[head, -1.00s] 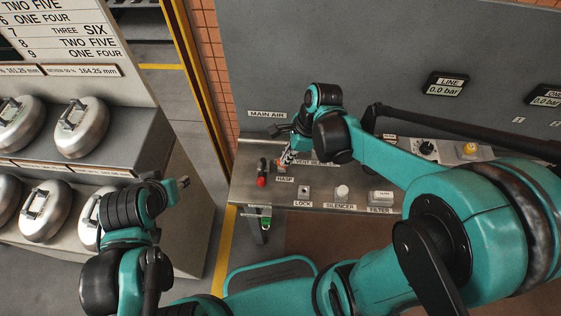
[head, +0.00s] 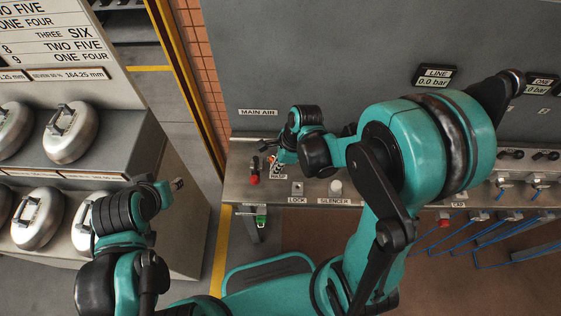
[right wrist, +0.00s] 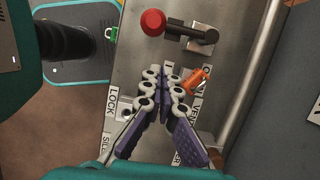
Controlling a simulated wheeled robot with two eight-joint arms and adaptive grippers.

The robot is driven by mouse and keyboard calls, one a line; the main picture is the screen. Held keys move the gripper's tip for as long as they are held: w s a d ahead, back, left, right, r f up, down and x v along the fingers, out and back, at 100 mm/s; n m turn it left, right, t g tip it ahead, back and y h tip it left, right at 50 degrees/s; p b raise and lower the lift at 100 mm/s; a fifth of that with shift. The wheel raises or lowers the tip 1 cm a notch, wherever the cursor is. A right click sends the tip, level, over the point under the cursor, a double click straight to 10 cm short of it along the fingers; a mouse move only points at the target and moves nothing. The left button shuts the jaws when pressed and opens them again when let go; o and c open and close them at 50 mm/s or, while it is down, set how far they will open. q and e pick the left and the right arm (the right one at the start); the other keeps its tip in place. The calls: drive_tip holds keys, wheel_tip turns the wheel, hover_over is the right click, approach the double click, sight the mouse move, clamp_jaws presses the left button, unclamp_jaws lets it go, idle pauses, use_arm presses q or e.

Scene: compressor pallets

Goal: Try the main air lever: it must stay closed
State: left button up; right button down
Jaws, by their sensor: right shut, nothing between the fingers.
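The main air lever, with its red knob (head: 254,179), stands near the left end of the grey bench, below the MAIN AIR label (head: 258,112). In the right wrist view its red knob (right wrist: 153,22) and metal block (right wrist: 198,36) are at the top. My right gripper (head: 275,169) is just right of the lever. In the right wrist view my right gripper (right wrist: 166,82) is shut and empty, its fingertips apart from the knob. My left gripper (head: 177,184) is left of the bench, too small to tell its jaws.
An orange part (right wrist: 195,80) lies close beside my right fingers. A green padlock-like item (head: 262,221) hangs below the bench's front edge. The silencer knob (head: 335,188) stands to the right. Round metal canisters (head: 70,134) fill the rack at left.

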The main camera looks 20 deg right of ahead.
sight(257, 175)
use_arm(q)
drive_tip(key=shift+f, duration=0.45)
use_arm(e)
drive_tip(key=shift+w+a+f, duration=0.15)
drive_tip(key=shift+w+a, duration=0.05)
drive_tip(key=shift+a, duration=0.45)
drive_tip(key=shift+w+a+f, duration=0.1)
drive_tip(key=shift+w+a, duration=0.05)
drive_tip(key=shift+a, duration=0.5)
drive_tip(key=shift+w+a+f, duration=0.15)
drive_tip(key=shift+w+a, duration=0.05)
drive_tip(key=shift+a, duration=0.45)
drive_tip(key=shift+a+f+b, duration=0.1)
drive_tip(key=shift+a+b, duration=0.35)
drive_tip(key=shift+a, duration=0.15)
use_arm(q)
drive_tip(key=shift+f, duration=0.2)
